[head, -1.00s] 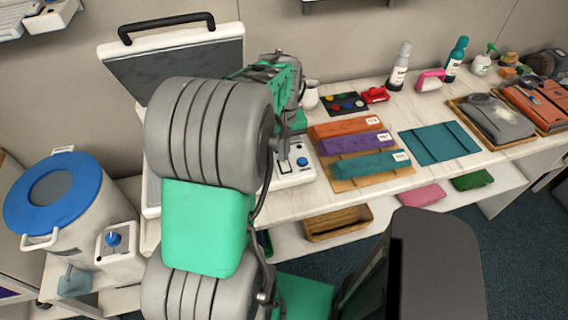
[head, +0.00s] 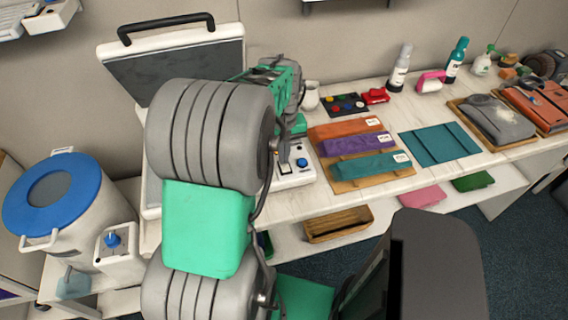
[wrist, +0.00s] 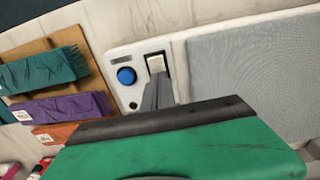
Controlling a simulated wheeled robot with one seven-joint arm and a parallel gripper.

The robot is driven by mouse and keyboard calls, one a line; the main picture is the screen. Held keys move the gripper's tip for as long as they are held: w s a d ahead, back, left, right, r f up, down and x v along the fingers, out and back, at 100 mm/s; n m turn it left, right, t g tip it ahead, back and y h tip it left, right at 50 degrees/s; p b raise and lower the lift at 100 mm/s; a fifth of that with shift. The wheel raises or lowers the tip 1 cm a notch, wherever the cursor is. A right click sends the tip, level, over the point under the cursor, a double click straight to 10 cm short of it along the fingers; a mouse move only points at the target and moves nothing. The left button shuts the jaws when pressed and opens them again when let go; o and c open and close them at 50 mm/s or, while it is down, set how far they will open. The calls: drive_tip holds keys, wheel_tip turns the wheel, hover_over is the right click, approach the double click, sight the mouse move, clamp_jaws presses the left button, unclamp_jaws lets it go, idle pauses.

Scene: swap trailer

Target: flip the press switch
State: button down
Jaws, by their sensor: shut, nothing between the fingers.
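The press (head: 172,37) stands open at the left end of the counter, its dark lid with a black handle raised. Its white control panel (wrist: 121,57) has a blue knob (wrist: 126,76) and a pale rocker switch (wrist: 156,64) in a dark frame. The press's grey pad (wrist: 258,75) lies right of the panel.
A board with folded orange, purple and teal cloths (head: 360,165) lies right of the press. A white pot with a blue lid (head: 48,195) stands at left, with its own blue-knobbed box (head: 118,260). Bottles (head: 400,68) stand at the back.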

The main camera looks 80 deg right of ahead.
drive_tip(key=shift+r+p, duration=2.15)
drive_tip(key=shift+r, duration=1.25)
